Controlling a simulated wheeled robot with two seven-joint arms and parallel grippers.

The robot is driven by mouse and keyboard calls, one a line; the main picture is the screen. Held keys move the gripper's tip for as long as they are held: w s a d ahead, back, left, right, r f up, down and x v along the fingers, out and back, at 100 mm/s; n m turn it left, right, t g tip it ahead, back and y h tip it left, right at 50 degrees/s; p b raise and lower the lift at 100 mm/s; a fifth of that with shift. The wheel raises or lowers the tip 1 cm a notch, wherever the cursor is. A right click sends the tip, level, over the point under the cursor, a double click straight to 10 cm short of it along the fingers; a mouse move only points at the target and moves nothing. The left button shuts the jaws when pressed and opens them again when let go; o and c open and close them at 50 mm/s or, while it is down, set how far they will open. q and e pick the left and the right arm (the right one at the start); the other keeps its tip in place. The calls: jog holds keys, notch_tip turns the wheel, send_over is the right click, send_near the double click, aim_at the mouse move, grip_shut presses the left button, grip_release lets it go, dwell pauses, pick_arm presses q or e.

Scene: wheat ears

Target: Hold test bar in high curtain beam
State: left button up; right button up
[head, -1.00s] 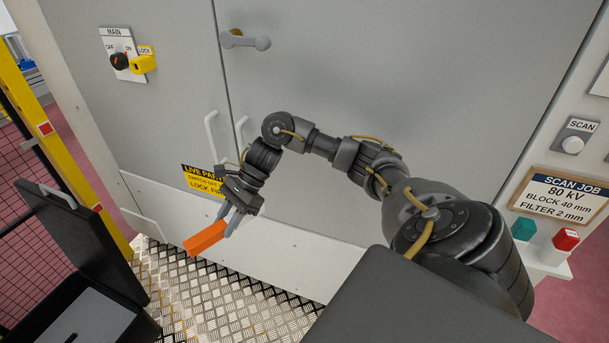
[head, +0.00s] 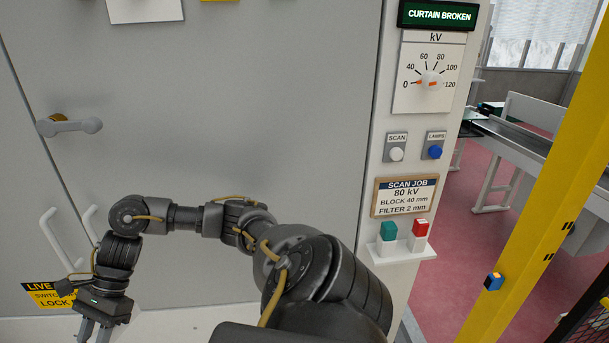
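My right gripper (head: 96,331) is at the lower left of the head view. Its fingertips are cut off by the bottom edge. The orange test bar it held a second ago is below the frame now; the finger spacing looks the same. A green-lit display (head: 436,15) reads CURTAIN BROKEN. A yellow post (head: 535,180) stands at the right, with a small blue-and-yellow part (head: 493,281) on it. The gripper is far left of this post. No beam is visible, and I cannot tell which height is the high one. My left gripper is not in view.
The grey cabinet doors (head: 250,90) fill the left, with a lever handle (head: 68,126). A conveyor (head: 525,150) stands beyond.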

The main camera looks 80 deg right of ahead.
jog(key=s+a, duration=0.3)
jog(key=a, duration=0.7)
jog(key=shift+b, duration=0.35)
jog(key=shift+a, duration=0.1)
